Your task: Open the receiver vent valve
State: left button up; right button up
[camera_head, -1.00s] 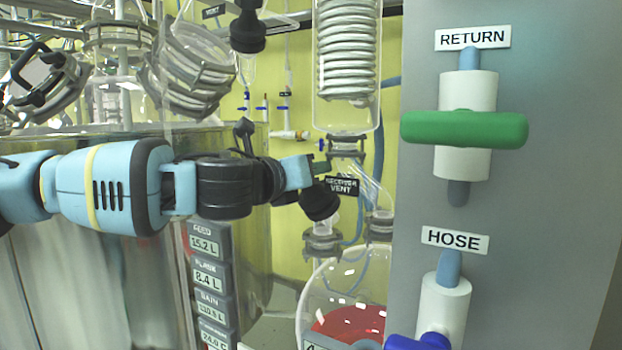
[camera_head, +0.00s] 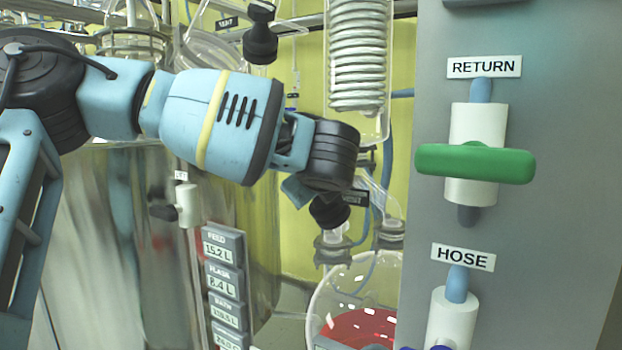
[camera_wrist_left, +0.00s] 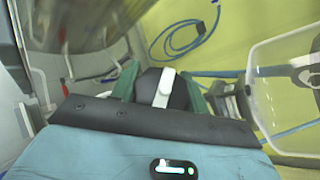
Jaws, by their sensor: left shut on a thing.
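The receiver vent valve shows in the head view as a black knob (camera_head: 328,211) on a glass neck, with a black label (camera_head: 355,197) mostly hidden behind my wrist. My left arm comes in from the left, and the left gripper (camera_head: 298,190) is at the knob, its fingers largely hidden by the wrist. In the left wrist view, the green fingers of the left gripper (camera_wrist_left: 160,86) are shut on the black knob (camera_wrist_left: 178,92), which carries a white bar. My right gripper is not in view.
A grey panel at the right carries the green RETURN handle (camera_head: 475,163) and the HOSE valve (camera_head: 451,318). A glass coil condenser (camera_head: 358,60) hangs above the knob. A round glass vessel with red liquid (camera_head: 360,328) stands below. Another black knob (camera_head: 260,42) is higher up.

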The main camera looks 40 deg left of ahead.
pick_arm(q)
jog(key=shift+s+f+n+g, duration=0.1)
jog(key=shift+f+n+g, duration=0.05)
jog(key=shift+n+g, duration=0.95)
jog(key=shift+p, duration=0.3)
jog(key=o, duration=1)
jog(key=v, duration=0.7)
jog(key=shift+d+r+b, duration=0.2)
jog(key=shift+d+b, duration=0.05)
jog(key=shift+b, duration=0.1)
jog(key=shift+s, duration=0.1)
